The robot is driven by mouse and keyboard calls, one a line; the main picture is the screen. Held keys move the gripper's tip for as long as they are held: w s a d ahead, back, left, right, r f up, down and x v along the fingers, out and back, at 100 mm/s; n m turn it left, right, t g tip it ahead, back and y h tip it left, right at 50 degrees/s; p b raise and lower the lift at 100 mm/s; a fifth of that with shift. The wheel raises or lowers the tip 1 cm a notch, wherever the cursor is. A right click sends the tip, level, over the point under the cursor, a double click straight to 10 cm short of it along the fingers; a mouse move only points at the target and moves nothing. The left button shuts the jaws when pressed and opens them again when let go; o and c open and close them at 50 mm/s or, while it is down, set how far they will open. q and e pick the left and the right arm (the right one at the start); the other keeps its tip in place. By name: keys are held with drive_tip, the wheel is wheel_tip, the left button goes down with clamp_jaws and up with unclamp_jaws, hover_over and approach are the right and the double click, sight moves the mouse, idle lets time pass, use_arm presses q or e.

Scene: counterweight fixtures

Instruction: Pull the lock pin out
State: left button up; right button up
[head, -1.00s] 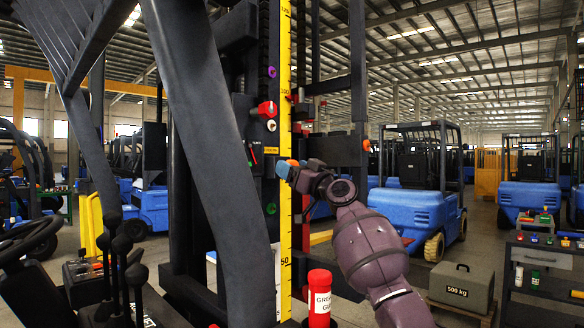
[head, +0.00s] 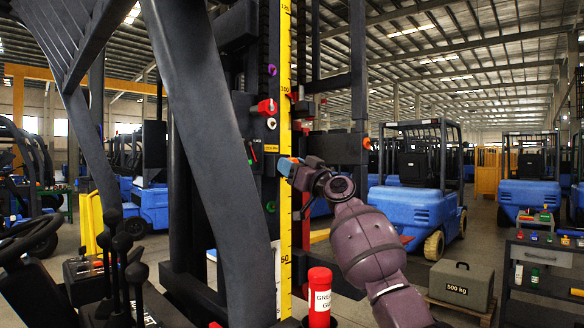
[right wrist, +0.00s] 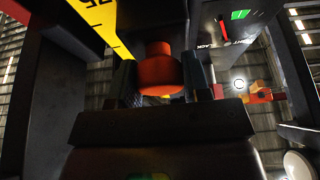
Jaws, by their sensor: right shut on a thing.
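The lock pin appears as an orange-red knob (right wrist: 160,76) in the right wrist view, with a narrower collar at its far end. My right gripper (right wrist: 165,82) has one dark finger on each side of the knob and is shut on it. In the head view my right gripper (head: 286,166) is at the dark mast, in front of the yellow scale, with its blue fingertips toward the mast. Only a bit of orange shows by the fingertips there. How far the pin sits in its hole is hidden. My left gripper is not in view.
The yellow scale (head: 285,60) runs up the mast. A red handle (head: 267,108) sticks out above my gripper. A slack gauge (right wrist: 232,28) is close by. A red grease container (head: 319,296) stands below.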

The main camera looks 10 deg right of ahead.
drive_tip(key=shift+s+d+f, duration=0.1)
drive_tip(key=shift+s+d, duration=0.1)
drive_tip(key=s+d, duration=0.1)
drive_tip(key=s, duration=0.1)
drive_tip(key=s+d, duration=0.1)
drive_tip(key=shift+s+d+b, duration=0.2)
drive_tip(key=shift+s+b, duration=0.15)
drive_tip(key=shift+b, duration=0.05)
drive_tip(key=o, duration=1.3)
drive_tip(key=shift+s+d, duration=0.2)
drive_tip(key=shift+s, duration=0.1)
drive_tip(key=shift+c, duration=0.2)
drive_tip(key=shift+w+a, duration=0.1)
drive_tip(key=shift+w, duration=0.05)
